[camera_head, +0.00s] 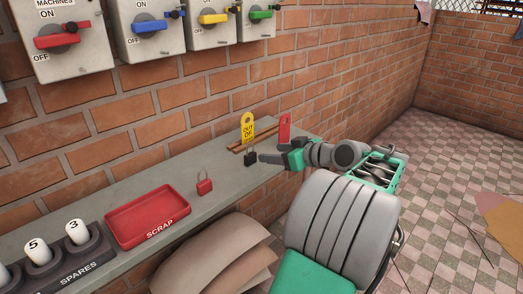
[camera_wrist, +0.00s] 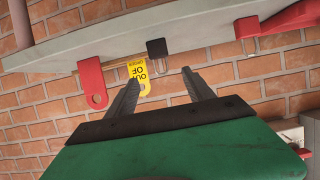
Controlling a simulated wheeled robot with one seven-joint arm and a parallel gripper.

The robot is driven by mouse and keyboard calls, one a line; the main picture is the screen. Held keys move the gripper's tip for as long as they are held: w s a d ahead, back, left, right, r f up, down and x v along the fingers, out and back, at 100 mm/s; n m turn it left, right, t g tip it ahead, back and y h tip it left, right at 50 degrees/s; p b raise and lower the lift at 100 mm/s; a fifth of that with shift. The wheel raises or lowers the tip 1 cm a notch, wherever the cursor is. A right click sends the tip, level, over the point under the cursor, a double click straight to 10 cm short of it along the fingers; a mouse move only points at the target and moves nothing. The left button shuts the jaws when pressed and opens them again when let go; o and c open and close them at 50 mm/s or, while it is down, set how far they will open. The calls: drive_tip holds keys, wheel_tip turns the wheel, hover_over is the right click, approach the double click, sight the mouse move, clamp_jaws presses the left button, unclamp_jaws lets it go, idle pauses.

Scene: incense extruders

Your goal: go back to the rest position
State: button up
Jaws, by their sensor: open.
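My gripper (camera_head: 268,158) is over the far end of the grey shelf, beside the black padlock. In the wrist view its two dark fingers (camera_wrist: 160,84) are spread, with nothing held between them. The black padlock (camera_head: 250,157) stands on the shelf; it also shows beyond the fingertips in the wrist view (camera_wrist: 157,48). A yellow "out of order" tag (camera_head: 247,127) and a red tag (camera_head: 284,128) stand upright in a wooden rack at the wall. Both tags also show in the wrist view, the yellow (camera_wrist: 143,76) and the red (camera_wrist: 93,83).
The grey shelf (camera_head: 228,172) runs along a brick wall. On it are a red padlock (camera_head: 204,184), a red scrap tray (camera_head: 146,217) and a spares holder (camera_head: 67,258) with numbered pieces. Several switch boxes with coloured handles hang above. Open tiled floor lies to the right.

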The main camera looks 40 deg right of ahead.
drive_tip(key=shift+v, duration=1.1)
drive_tip(key=w+a+r+g+p, duration=0.2)
drive_tip(key=a+p, duration=0.3)
drive_tip(key=a, duration=0.3)
drive_tip(key=w+a+r+g+y+p, duration=0.1)
drive_tip(key=w+a+r+g+p, duration=0.2)
drive_tip(key=a, duration=0.5)
drive_tip(key=w+a+r+g+p, duration=0.1)
drive_tip(key=w+a+p, duration=0.1)
drive_tip(key=a+p, duration=0.55)
drive_tip(key=s+a+r+g+h+p, duration=0.1)
drive_tip(key=s+a+g+p, duration=0.3)
drive_tip(key=s+a, duration=0.9)
drive_tip(key=a+r+p, duration=0.1)
drive_tip(key=p, duration=0.2)
